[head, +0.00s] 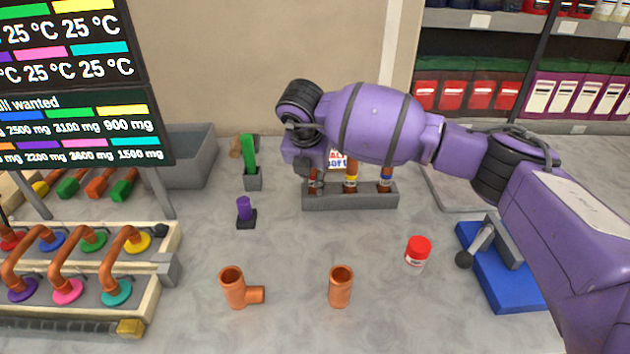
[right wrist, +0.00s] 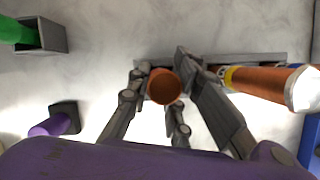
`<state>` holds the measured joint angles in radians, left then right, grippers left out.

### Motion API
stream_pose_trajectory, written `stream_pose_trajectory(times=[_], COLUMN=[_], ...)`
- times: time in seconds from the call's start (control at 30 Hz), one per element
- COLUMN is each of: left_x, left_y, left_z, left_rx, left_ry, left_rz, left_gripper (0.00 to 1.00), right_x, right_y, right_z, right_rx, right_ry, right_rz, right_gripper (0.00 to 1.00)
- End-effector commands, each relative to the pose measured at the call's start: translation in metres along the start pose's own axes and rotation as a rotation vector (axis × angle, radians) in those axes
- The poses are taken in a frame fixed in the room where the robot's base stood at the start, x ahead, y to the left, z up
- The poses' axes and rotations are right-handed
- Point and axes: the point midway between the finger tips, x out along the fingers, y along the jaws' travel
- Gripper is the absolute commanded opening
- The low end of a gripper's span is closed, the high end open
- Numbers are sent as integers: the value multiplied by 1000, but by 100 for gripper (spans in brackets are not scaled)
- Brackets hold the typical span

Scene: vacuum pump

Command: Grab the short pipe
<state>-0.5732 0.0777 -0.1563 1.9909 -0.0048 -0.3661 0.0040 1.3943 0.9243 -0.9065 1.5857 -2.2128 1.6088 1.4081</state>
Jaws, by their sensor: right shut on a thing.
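A short, straight copper pipe (head: 340,290) stands upright on the counter at the front middle of the head view, apart from my gripper. My right gripper (head: 313,172) is over the left end of a grey rack (head: 350,198). In the right wrist view its fingers (right wrist: 165,95) are closed around a copper-brown pipe or tube (right wrist: 164,86), seen by its round end. Its lower part shows at the rack's left slot in the head view; whether it is still seated cannot be told. My left gripper is not in view.
A copper T-pipe (head: 233,288), a red jar (head: 418,250) and a blue-based lever (head: 500,270) stand on the counter. Two more banded tubes (head: 350,182) stand in the rack. Green (head: 249,160) and purple (head: 244,212) pieces stand to its left.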

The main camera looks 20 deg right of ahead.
Motion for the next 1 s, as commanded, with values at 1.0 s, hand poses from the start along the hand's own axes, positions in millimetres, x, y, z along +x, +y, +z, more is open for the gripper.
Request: stream_pose_trajectory(times=[1.0], left_x=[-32], left_y=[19], left_z=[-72], left_rx=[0], left_ry=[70], left_rz=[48], left_gripper=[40], right_x=[-138], right_y=[-75], right_z=[-30], right_rx=[-2], right_ry=[0], right_rz=[-1], right_gripper=[0])
